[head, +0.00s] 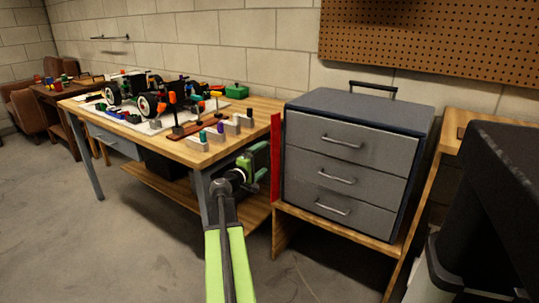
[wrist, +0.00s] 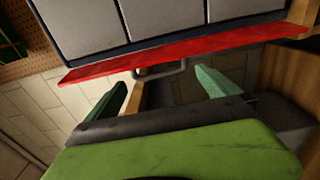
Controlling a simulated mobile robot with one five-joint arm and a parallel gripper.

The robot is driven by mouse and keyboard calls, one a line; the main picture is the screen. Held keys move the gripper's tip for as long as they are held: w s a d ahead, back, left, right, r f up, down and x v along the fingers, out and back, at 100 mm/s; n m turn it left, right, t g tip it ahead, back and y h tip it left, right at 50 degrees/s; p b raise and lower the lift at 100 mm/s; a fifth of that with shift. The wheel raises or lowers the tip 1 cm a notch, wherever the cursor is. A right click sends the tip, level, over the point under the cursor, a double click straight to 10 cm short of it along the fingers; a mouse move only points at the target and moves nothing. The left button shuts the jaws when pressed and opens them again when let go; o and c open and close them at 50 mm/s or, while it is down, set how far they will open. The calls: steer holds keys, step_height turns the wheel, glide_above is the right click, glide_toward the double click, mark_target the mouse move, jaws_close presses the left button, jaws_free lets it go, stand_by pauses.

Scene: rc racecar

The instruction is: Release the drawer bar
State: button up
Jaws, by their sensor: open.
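A grey cabinet (head: 345,160) with three drawer fronts stands on a wooden stand, and a thin red panel (head: 276,160) stands upright along its left side. In the wrist view the red panel (wrist: 180,50) crosses the top, with a grey bar (wrist: 165,72) sticking out from it. My gripper (head: 264,160) is at the left face of the red panel. In the wrist view its green fingers (wrist: 161,78) are spread, one on each side of the bar, with gaps showing. The bar is hidden in the head view.
A wooden workbench (head: 262,108) with a model car (head: 150,100) and small parts stands left of the cabinet, close to my gripper. A black bin-like object (head: 490,190) stands at the right. Open floor (head: 90,240) lies at the front left.

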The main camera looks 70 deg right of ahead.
steer(key=v, duration=0.9)
steer(key=shift+w+a+r+p, duration=0.2)
steer(key=shift+w+r+p, duration=0.1)
